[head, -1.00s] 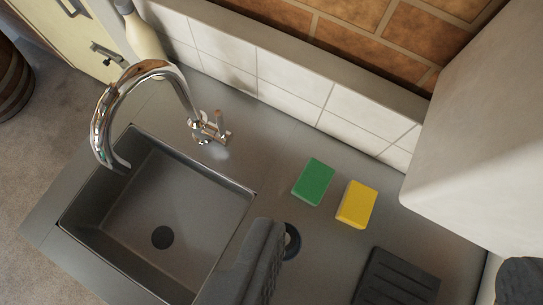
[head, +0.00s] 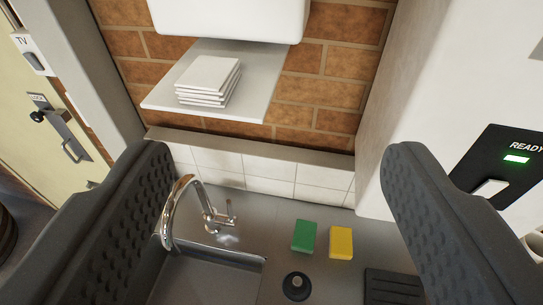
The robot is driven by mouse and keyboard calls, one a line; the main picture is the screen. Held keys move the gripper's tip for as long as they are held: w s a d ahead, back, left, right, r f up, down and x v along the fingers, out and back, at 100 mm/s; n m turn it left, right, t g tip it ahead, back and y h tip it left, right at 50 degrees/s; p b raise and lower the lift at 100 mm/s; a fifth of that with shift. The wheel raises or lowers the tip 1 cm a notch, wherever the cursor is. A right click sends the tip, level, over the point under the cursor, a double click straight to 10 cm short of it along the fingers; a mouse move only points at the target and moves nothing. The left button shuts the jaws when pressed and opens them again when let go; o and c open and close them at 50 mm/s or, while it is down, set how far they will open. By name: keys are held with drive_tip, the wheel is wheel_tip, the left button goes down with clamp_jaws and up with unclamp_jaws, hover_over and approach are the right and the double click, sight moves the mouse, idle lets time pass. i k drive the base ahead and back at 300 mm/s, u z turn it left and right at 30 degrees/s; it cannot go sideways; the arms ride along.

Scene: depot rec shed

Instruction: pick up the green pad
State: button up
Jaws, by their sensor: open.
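The green pad (head: 304,236) is a small block lying on the grey counter, right of the sink tap and below the white tiles. A similar yellow pad (head: 341,242) lies just to its right with a narrow gap between them. My gripper (head: 275,165) is open and empty. Its two dark, ribbed fingers frame the left and right of the view, and the green pad shows in the space between them, farther off and lower in the picture. No finger touches the pad.
A chrome tap (head: 181,208) rises beside the sink (head: 205,278). A black round plug (head: 297,286) and a ridged black mat (head: 393,287) lie nearer. Above, a shelf (head: 254,103) holds stacked white tiles. A white unit with a green READY light (head: 516,159) stands right.

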sight(303, 241)
drive_tip(key=u, duration=0.05)
drive_tip(key=k, duration=0.5)
drive_tip(key=u, duration=0.75)
drive_tip(key=k, duration=1.15)
drive_tip(key=z, duration=0.25)
drive_tip(key=i, duration=1)
drive_tip(key=u, duration=0.1)
